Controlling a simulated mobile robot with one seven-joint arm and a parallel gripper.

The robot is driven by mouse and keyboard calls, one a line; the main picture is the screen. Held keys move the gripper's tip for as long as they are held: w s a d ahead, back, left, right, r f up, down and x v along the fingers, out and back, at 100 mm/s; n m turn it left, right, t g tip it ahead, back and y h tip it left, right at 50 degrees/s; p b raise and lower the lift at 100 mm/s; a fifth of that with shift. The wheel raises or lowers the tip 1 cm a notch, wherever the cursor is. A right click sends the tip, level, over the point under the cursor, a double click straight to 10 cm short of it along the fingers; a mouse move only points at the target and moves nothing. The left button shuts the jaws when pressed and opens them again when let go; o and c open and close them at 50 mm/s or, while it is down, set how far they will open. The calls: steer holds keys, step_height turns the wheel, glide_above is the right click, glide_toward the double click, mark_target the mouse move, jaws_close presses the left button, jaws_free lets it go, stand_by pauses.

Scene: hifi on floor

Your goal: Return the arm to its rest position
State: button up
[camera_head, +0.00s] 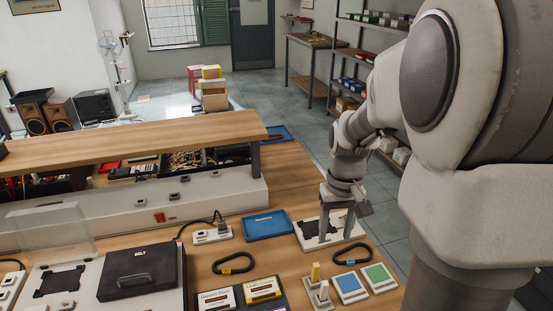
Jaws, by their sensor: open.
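My arm comes in from the right side of the head view and reaches out over the right part of the wooden workbench (292,178). My gripper (335,238) points down with its two fingers spread apart. It is open, and nothing shows between the fingers. It is in front of or just above a white plate with a dark pattern (309,228); I cannot tell whether it touches the plate.
A blue tray (267,225), a black belt loop (233,264), blue (349,287) and green (379,277) squares and a black box marked BELT (138,270) lie on the bench. A raised wooden shelf (150,139) stands behind. Open floor (308,125) lies beyond.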

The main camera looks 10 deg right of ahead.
steer(key=s+a+r+n+t, duration=0.1)
steer(key=s+a+r+t, duration=0.4)
steer(key=s+a+r, duration=0.5)
step_height(320, 180, up, 2)
steer(key=shift+s+a+n+t, duration=0.3)
steer(key=shift+s, duration=0.85)
